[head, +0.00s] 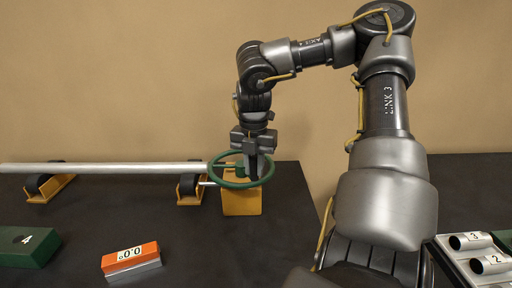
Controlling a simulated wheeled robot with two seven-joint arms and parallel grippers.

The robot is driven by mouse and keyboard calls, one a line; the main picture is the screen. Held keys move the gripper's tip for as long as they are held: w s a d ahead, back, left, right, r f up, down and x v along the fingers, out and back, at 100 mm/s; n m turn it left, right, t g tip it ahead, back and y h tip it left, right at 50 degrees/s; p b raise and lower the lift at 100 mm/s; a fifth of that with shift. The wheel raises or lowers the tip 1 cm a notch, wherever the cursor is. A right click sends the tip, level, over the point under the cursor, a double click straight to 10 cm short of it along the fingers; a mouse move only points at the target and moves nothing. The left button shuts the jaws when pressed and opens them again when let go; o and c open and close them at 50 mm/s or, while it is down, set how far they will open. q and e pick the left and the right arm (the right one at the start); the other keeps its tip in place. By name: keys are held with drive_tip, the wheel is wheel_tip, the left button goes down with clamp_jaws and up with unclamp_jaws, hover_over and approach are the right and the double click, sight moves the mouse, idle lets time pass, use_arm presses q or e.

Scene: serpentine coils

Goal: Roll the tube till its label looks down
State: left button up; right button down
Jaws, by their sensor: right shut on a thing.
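A long silver tube (110,168) lies level across the left of the head view, resting on black rollers in orange cradles (50,188). No label shows on its visible side. A green handwheel (225,184) stands at the tube's right end by an orange block (241,203). My right gripper (252,172) points down at the handwheel and is shut on it, right of the wheel's middle. The fingertips hide part of the wheel. My left gripper is not in view.
An orange and white box (131,260) with a reading like 0.0 degrees lies on the dark table (200,245). A green block marked 4 (25,250) is at the left. A tray (452,258) with cylinders numbered 3 and 2 sits at the right.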

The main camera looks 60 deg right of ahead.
drive_tip(key=c, duration=1.7)
unclamp_jaws()
drive_tip(key=shift+w+r, duration=0.2)
drive_tip(key=o, duration=0.4)
drive_tip(key=shift+w+f, duration=0.15)
drive_tip(key=shift+w, duration=0.05)
drive_tip(key=shift+s, duration=0.1)
drive_tip(key=shift+s, duration=0.1)
drive_tip(key=shift+r, duration=0.25)
wheel_tip(320, 180, up, 10)
drive_tip(key=shift+r, duration=0.2)
drive_tip(key=shift+c, duration=0.3)
